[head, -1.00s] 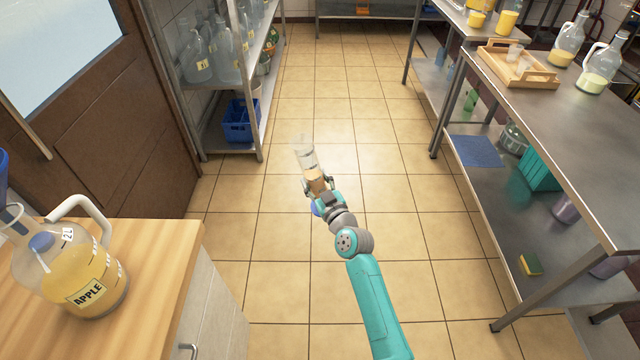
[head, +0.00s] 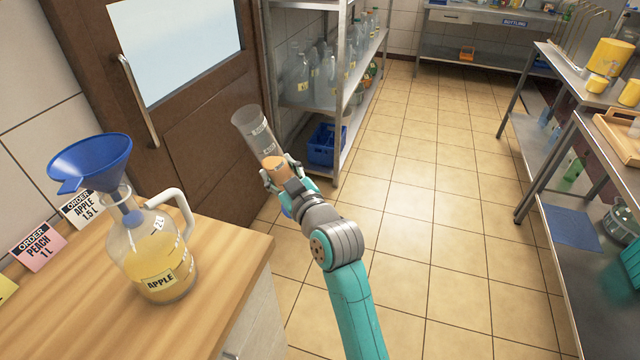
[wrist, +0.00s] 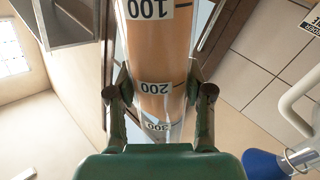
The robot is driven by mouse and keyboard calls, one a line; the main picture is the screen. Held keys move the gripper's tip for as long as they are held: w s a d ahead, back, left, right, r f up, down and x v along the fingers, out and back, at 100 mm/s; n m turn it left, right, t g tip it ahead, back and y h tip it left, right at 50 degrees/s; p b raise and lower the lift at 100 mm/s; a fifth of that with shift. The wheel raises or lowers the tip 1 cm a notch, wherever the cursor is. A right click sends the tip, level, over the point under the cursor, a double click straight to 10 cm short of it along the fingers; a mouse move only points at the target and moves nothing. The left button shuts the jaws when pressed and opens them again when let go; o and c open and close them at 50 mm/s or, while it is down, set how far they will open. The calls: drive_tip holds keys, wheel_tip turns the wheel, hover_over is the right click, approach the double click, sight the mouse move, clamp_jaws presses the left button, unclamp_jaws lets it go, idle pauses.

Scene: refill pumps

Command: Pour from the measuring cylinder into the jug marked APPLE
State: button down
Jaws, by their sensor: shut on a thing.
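The jug marked APPLE (head: 158,262) stands on the wooden counter at the left in the head view, partly filled with yellow liquid. A blue funnel (head: 92,165) sits in its mouth; the funnel also shows at the lower right of the wrist view (wrist: 264,164). My gripper (head: 281,172) is shut on the clear measuring cylinder (head: 251,133), to the right of the jug and apart from it. The cylinder leans to the left in the head view and holds orange-tan liquid in its lower part. The wrist view shows its marks 100, 200 and 300 between my fingers (wrist: 160,92).
The wooden counter (head: 225,262) has order cards behind the jug, APPLE 1.5 L (head: 83,208) and PEACH 1 L (head: 38,246). A shelf rack with jugs (head: 340,100) and a blue crate (head: 325,145) stands behind. Steel tables are at the right; the tiled floor between is clear.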

drive_tip(key=s+a+r+n, duration=0.2)
drive_tip(key=a+r+n, duration=0.2)
drive_tip(key=r, duration=0.4)
drive_tip(key=s+a+r+n, duration=0.3)
drive_tip(key=r+n, duration=0.3)
drive_tip(key=r, duration=0.2)
drive_tip(key=shift+s+a+r+n+y, duration=0.15)
drive_tip(key=shift+a+r+n+y, duration=0.15)
drive_tip(key=shift+a+n+y, duration=0.15)
idle(0.4)
